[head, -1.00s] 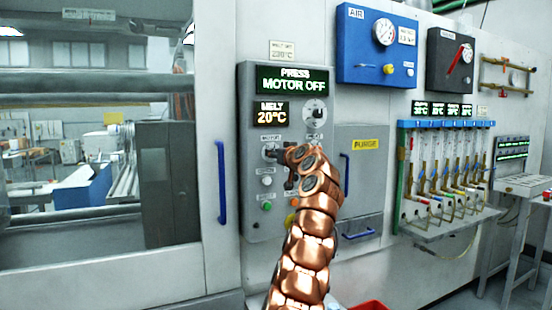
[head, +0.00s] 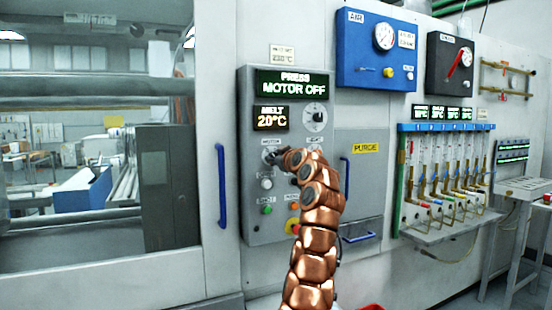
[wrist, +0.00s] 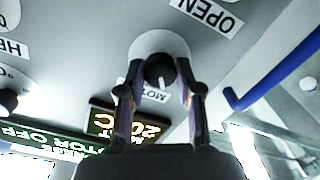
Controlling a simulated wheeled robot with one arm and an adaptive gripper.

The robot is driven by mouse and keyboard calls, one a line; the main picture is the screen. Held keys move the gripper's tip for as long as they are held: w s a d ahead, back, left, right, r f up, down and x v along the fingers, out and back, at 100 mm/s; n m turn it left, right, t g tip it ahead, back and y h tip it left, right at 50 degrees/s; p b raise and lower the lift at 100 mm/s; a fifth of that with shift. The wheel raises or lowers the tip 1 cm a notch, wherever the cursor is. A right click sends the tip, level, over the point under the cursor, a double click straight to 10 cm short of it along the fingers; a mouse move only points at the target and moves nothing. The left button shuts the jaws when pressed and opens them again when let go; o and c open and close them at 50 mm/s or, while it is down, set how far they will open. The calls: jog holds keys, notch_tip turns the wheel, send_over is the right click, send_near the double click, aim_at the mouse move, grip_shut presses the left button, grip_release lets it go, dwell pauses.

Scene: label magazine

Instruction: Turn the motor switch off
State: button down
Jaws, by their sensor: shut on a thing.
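The motor switch (wrist: 158,72) is a black round knob with a white pointer line on a pale round plate. Its MOTOR label, upside down in the wrist view, is partly covered. My gripper (wrist: 159,66) is shut on this knob, one finger on each side. In the head view my gripper (head: 274,157) is at the left of the grey control panel (head: 252,200), under the MOTOR label, and mostly hides the knob. The green display (head: 292,84) on the panel reads PRESS MOTOR OFF.
Another knob (head: 316,117) is at the panel's upper right. Below the motor switch are a white button (head: 266,184), a green button (head: 267,210) and a yellow-based stop button (head: 292,227). A blue door handle (head: 222,185) stands out left of the panel.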

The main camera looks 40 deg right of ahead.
jog(key=shift+r, duration=0.1)
jog(key=c, duration=0.8)
grip_release()
jog(key=shift+o, duration=0.2)
jog(key=shift+s, duration=0.1)
jog(key=v, duration=1.1)
jog(key=shift+s, duration=0.35)
jog(key=shift+a, duration=0.15)
